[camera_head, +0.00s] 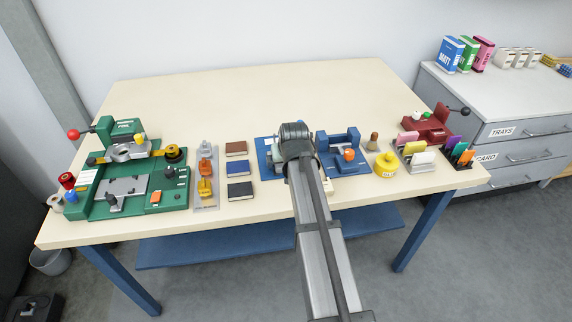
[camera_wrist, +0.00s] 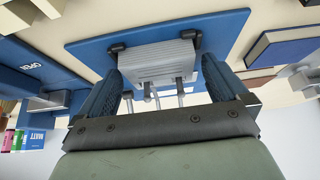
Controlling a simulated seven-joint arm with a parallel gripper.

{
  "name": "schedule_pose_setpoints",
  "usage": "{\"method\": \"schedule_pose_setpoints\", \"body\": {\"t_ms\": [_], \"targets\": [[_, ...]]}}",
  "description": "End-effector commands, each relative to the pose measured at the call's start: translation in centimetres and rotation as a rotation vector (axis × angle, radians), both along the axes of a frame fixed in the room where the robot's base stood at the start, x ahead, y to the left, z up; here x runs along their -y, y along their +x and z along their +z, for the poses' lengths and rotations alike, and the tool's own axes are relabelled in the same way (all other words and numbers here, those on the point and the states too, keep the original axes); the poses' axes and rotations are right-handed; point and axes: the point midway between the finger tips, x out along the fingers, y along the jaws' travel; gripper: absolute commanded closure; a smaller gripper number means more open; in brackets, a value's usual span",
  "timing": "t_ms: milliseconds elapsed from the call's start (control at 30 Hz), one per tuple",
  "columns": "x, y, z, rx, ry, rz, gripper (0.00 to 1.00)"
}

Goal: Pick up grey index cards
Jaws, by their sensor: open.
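The grey index cards (camera_wrist: 152,60) show in the wrist view as a light grey block with fine layered lines. They lie on a blue board (camera_wrist: 95,48) with small black corner pieces at the block's sides. My gripper (camera_wrist: 160,82) is open, with one blue ribbed finger on each side of the block. I cannot tell whether either finger touches it. Several thin grey pins show between the fingers. In the head view my wrist covers most of the blue board (camera_head: 264,171), and the cards and fingertips are largely hidden there.
A blue fixture (camera_head: 338,141) stands close right of my wrist. Several books (camera_head: 238,170) lie to the left, beyond them a green machine (camera_head: 120,185). A yellow round pot (camera_head: 386,164) and card holders (camera_head: 418,160) stand at the right. The table's back (camera_head: 250,95) is clear.

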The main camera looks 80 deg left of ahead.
Motion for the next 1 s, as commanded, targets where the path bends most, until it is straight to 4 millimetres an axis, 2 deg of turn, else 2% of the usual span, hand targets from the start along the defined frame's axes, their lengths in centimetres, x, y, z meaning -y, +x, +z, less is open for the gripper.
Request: {"method": "schedule_pose_setpoints", "body": {"t_ms": [67,600,867,1000], "targets": [[0.0,0.0,0.0,0.000,0.000,0.000,0.01],[0.0,0.0,0.0,0.000,-0.001,0.000,0.53],[0.0,0.0,0.1,0.000,0.000,0.000,0.54],[0.0,0.0,1.1,0.000,0.000,0.000,0.54]]}}
